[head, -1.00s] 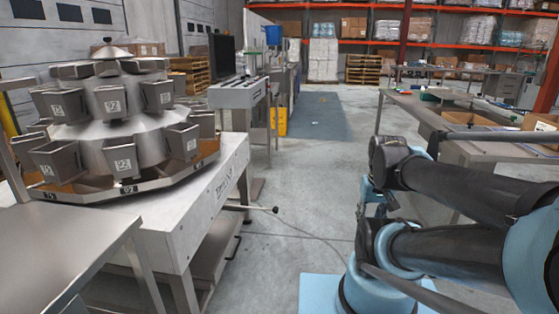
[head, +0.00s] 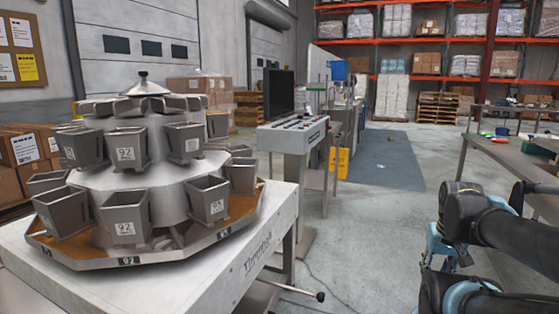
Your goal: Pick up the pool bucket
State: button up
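A multihead weigher stands at the left in the head view, with two tiers of grey metal buckets around its cone. Upper-tier buckets (head: 124,150) hang high around the cone, with white labels reading 92 or similar. Lower-tier buckets (head: 124,216) sit just above the tray rim (head: 128,262). Several buckets look alike, and I cannot tell which one is the pool bucket. Buckets on the far side are partly hidden. Only links of my arm show at the right edge; my gripper is out of view.
The weigher's white table (head: 250,255) has a black-knobbed rod (head: 305,293) sticking out low on its right. A control console (head: 293,133) and monitor stand behind. A yellow bin (head: 340,163) is farther back. The floor aisle (head: 385,215) is open. Workbenches stand at the right.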

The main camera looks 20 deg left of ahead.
aim_at(218, 121)
jog(key=i, duration=2.95)
jog(key=u, duration=2.1)
